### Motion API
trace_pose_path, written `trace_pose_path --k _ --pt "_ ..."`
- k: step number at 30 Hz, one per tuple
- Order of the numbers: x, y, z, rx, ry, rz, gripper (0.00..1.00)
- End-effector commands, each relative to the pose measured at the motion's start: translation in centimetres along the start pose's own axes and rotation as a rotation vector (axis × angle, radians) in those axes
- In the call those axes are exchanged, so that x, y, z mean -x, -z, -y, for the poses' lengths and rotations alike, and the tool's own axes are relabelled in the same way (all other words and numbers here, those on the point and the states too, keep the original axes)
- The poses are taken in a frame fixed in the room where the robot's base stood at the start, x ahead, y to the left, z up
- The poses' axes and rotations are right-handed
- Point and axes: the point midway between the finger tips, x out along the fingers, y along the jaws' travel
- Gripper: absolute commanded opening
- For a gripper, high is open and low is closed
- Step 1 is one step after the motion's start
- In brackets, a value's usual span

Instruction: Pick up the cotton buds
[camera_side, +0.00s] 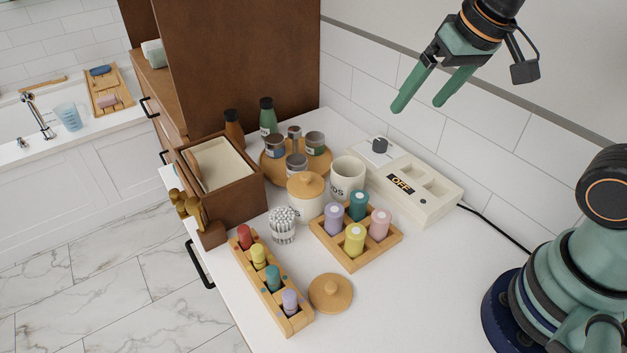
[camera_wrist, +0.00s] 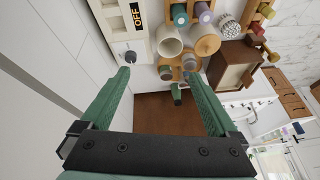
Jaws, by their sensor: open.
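The cotton buds (camera_side: 283,225) stand as an upright bundle with white tips on the white counter, in what looks like a clear holder. They are left of the wooden tray of bottles and behind the narrow wooden rack. In the wrist view the cotton buds (camera_wrist: 229,24) show at the top, right of centre. My gripper (camera_side: 418,104) is open and empty, raised high above the back of the counter near the wall, well apart from the cotton buds. Its two green fingers also show in the wrist view (camera_wrist: 158,75), spread wide with nothing between them.
A lidded jar (camera_side: 306,198) and an open white jar (camera_side: 347,176) stand close behind the buds. A wooden box (camera_side: 238,200) is behind left. The bottle tray (camera_side: 353,262), rack (camera_side: 297,322) and round wooden lid (camera_side: 331,293) are nearby. The counter's front right is clear.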

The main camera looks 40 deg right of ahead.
Motion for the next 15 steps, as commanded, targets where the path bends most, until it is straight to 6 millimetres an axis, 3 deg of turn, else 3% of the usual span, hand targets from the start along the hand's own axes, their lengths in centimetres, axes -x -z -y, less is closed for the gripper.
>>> trace_pose_path --k 7,15 --pt "-2.7 2.7 6.1 -0.355 -0.021 0.142 0.95" --pt "-7.6 3.3 13.4 -0.746 -0.133 0.257 0.95"
